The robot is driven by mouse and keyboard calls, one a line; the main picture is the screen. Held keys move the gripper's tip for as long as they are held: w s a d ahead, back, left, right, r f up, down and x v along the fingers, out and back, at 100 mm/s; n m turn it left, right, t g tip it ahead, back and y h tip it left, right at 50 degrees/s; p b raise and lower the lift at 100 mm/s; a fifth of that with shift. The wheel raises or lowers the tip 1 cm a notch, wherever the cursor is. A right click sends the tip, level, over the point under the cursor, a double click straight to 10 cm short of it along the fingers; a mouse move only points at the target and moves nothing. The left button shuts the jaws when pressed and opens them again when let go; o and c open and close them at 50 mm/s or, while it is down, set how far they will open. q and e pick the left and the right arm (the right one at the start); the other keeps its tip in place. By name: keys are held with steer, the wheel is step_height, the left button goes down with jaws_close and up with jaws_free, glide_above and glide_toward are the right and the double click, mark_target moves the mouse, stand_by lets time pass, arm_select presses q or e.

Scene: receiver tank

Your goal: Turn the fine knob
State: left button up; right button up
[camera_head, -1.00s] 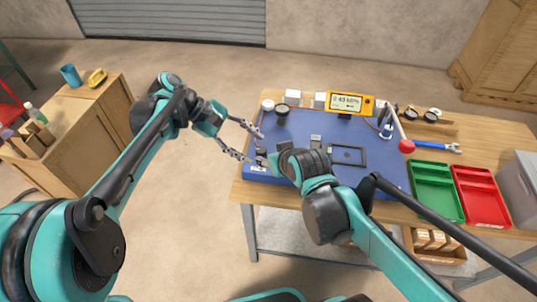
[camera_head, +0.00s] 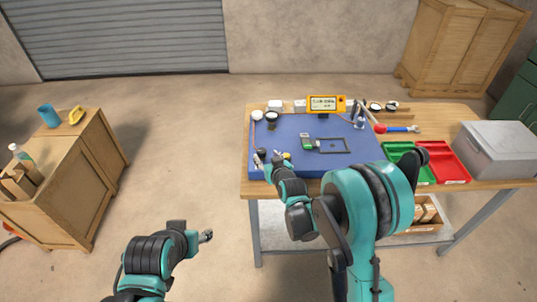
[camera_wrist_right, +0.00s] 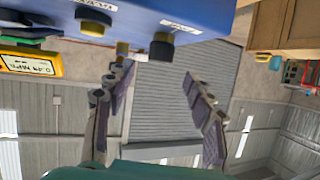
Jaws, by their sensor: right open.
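The blue tank panel (camera_head: 290,133) lies on the wooden bench. In the right wrist view, a black knob with a yellow base (camera_wrist_right: 161,46) stands out from the blue edge beside a small white label (camera_wrist_right: 180,25), too small to read. A larger black and yellow knob (camera_wrist_right: 95,20) is to its left. I cannot tell from the labels which is the fine knob. My right gripper (camera_wrist_right: 157,76) is open, its fingertips pointing toward the black knob and apart from it. In the head view it is at the panel's front left corner. My left gripper (camera_head: 207,236) is low, off the bench; its jaws are unclear.
A yellow gauge with a display (camera_head: 326,104) stands at the panel's back. Green (camera_head: 400,149) and red (camera_head: 447,162) trays and a grey box (camera_head: 497,148) are on the right. A wooden cabinet (camera_head: 65,170) stands left, with free floor between it and the bench.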

mark_target(262, 151)
steer(key=b+x, duration=0.2)
steer(key=x, duration=0.5)
steer(key=shift+w+a+f, duration=0.1)
steer(key=shift+w, duration=0.15)
steer(key=c, duration=1.2)
